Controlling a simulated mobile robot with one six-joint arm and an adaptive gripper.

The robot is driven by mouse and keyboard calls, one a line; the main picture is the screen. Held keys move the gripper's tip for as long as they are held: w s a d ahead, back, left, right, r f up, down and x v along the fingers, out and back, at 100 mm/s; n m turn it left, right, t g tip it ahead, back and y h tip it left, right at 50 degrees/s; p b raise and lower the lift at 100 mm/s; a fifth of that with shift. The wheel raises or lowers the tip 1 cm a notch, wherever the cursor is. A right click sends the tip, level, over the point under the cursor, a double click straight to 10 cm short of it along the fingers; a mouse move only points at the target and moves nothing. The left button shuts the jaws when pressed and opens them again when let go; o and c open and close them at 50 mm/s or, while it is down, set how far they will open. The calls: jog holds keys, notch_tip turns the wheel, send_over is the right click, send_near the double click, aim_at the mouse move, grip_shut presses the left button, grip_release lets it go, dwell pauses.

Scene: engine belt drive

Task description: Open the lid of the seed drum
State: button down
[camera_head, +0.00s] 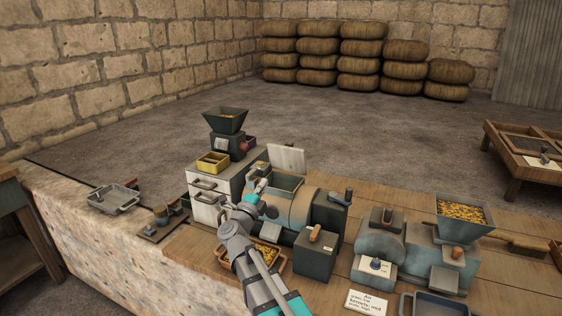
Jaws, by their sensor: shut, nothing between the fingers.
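The seed drum appears to be the blue-grey rounded machine (308,207) on the wooden bench. A pale flat panel (288,159), which looks like its lid, stands raised at the back of a box-like opening (287,183) on the drum's left part. My gripper (262,168) is small in this view, just left of the panel and the opening. It is shut and holds nothing. I cannot tell whether it touches the panel. My arm crosses in front of the drum's left side and hides part of it.
A hopper mill (225,122) and a yellow box (213,162) stand on a white drawer cabinet (205,208) to the left. A dark control box (315,254) stands in front. Another machine with a grain hopper (463,218) is right. A grain tray (265,262) lies under my arm.

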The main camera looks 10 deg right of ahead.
aim_at(284, 151)
dwell(0.4)
jog(key=p+x, duration=0.4)
jog(key=x, duration=1)
jog(key=shift+r, duration=0.15)
jog(key=shift+p, duration=0.3)
